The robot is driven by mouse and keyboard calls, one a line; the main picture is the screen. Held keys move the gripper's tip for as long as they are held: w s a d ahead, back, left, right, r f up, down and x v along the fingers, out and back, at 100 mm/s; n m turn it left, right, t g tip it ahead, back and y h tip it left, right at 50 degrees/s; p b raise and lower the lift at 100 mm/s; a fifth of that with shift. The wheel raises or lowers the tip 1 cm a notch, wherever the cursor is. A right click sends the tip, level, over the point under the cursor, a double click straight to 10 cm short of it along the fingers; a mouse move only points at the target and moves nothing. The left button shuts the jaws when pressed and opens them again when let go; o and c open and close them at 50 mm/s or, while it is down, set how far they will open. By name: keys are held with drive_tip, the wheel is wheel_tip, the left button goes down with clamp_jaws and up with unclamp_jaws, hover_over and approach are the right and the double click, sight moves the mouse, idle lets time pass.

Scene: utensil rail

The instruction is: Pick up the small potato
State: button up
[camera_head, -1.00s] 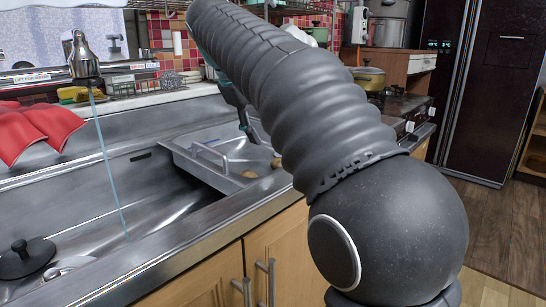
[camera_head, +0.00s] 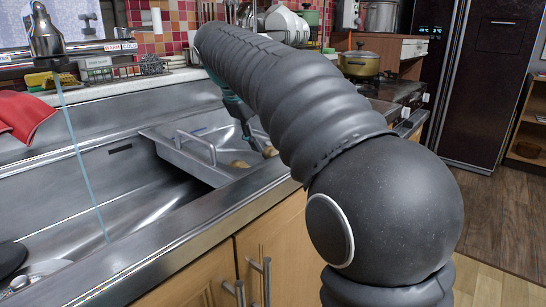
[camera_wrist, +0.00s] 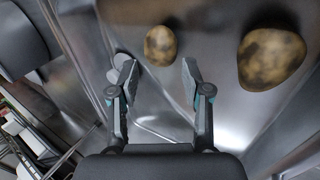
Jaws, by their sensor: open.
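The small potato (camera_wrist: 160,45), yellow-brown with dark patches, lies on the metal tray surface in the wrist view. It is just beyond the fingertips and lined up with the gap between them. My gripper (camera_wrist: 157,76) is open with nothing between its fingers. A larger potato (camera_wrist: 271,59) lies to the right, outside the right finger. In the head view, a potato (camera_head: 240,164) shows in the metal tray (camera_head: 180,158), beside my gripper's fingers. My arm hides part of the tray there, and I cannot tell which potato this is.
The tray has a raised handle (camera_head: 198,146) and sits at the right end of the sink (camera_head: 110,190). A tap (camera_head: 45,40) runs water at the left. A yellow pot (camera_head: 365,59) stands on the stove behind my arm.

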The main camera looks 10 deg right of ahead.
sight(270, 148)
drive_tip(key=b+x, duration=0.1)
drive_tip(key=x, duration=0.3)
drive_tip(key=shift+d+f, duration=0.15)
drive_tip(key=shift+f, duration=0.25)
drive_tip(key=c, duration=0.8)
drive_tip(key=shift+c, duration=0.2)
drive_tip(key=shift+r, duration=0.15)
